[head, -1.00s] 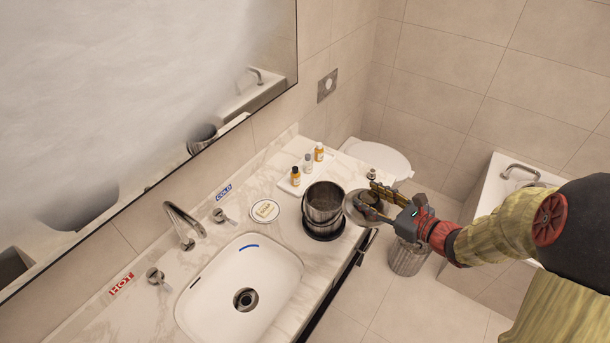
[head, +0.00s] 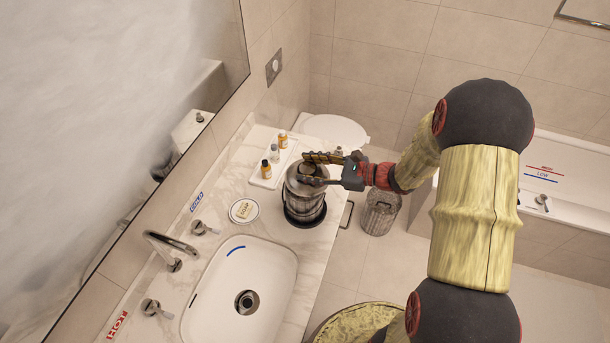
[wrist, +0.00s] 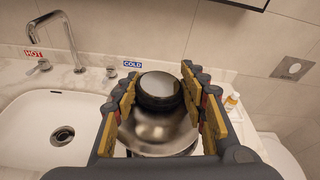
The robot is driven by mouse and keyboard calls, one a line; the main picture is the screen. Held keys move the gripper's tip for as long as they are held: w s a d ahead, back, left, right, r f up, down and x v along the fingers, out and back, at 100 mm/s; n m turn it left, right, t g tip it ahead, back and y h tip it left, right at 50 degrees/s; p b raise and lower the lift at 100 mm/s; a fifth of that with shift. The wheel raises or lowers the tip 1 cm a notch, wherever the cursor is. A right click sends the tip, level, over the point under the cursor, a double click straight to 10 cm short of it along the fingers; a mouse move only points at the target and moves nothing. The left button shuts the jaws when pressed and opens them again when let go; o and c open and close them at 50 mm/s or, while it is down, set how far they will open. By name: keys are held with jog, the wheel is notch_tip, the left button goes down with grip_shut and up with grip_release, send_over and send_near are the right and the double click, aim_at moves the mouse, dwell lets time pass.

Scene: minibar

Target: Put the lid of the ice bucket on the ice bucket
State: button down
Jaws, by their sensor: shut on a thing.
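The metal ice bucket (head: 303,207) stands upright on a black round base (head: 305,219) at the counter's right end. The domed metal lid (wrist: 158,132) with its dark-sided round knob (wrist: 160,88) is between my gripper's fingers in the wrist view. In the head view my gripper (head: 312,170) is shut on the knob, with the lid (head: 298,183) over the bucket's mouth. The lid covers the bucket opening from this angle. I cannot tell whether the lid's rim touches the bucket all round. In the wrist view the lid hides the bucket.
A white tray (head: 262,181) with several small bottles sits behind the bucket. A round soap dish (head: 244,210) and the sink (head: 215,299) with its tap (head: 170,245) are to the left. A bin (head: 381,214) stands on the floor to the right.

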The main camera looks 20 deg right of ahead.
aim_at(306, 169)
jog(key=w+f, duration=0.3)
jog(key=f, duration=0.2)
jog(key=shift+w, duration=0.35)
jog(key=shift+f, duration=1.3)
jog(key=shift+f, duration=0.1)
jog(key=shift+f+b, duration=0.25)
jog(key=shift+b, duration=0.15)
jog(key=c, duration=1)
grip_release()
